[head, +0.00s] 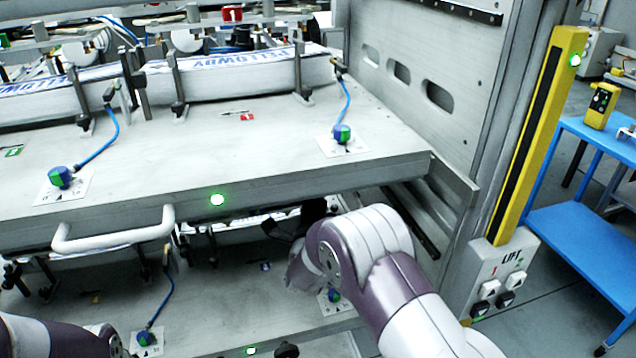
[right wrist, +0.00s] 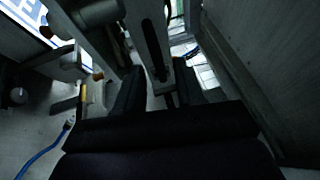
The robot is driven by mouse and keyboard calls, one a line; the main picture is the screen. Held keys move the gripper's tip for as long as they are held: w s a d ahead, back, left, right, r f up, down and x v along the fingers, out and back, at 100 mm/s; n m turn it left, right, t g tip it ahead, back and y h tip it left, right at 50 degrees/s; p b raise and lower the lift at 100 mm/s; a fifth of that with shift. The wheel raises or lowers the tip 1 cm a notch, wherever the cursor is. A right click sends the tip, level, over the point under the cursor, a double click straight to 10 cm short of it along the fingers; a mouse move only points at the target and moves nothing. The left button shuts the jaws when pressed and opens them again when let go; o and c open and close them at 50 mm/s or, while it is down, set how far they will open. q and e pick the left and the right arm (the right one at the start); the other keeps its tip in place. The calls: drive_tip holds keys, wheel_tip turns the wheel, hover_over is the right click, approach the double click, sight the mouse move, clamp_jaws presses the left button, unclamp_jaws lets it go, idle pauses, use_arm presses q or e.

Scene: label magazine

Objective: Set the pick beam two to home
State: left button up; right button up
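My right arm reaches under the upper shelf (head: 200,150) in the head view, over the lower shelf (head: 215,295); its gripper is mostly hidden there. In the right wrist view my right gripper (right wrist: 158,92) has its two dark fingers apart. A slotted metal bar (right wrist: 152,40) comes down to the gap between them, with some pale background showing beside it. I cannot tell whether the fingers touch it, or whether it belongs to pick beam two. No beam number is legible at the lower level. My left arm shows at the lower left of the head view; its gripper is out of frame.
A white handle (head: 115,238) sticks out from the upper shelf front. Blue-green knobs with blue hoses (head: 100,150) stand on the shelves. A metal side wall (head: 420,75) bounds the right. Beyond are a yellow post (head: 545,120), a lift button panel (head: 500,275) and a blue cart (head: 580,235).

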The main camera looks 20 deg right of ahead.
drive_tip(key=shift+x, duration=1.55)
drive_tip(key=shift+d, duration=0.1)
drive_tip(key=shift+c, duration=0.3)
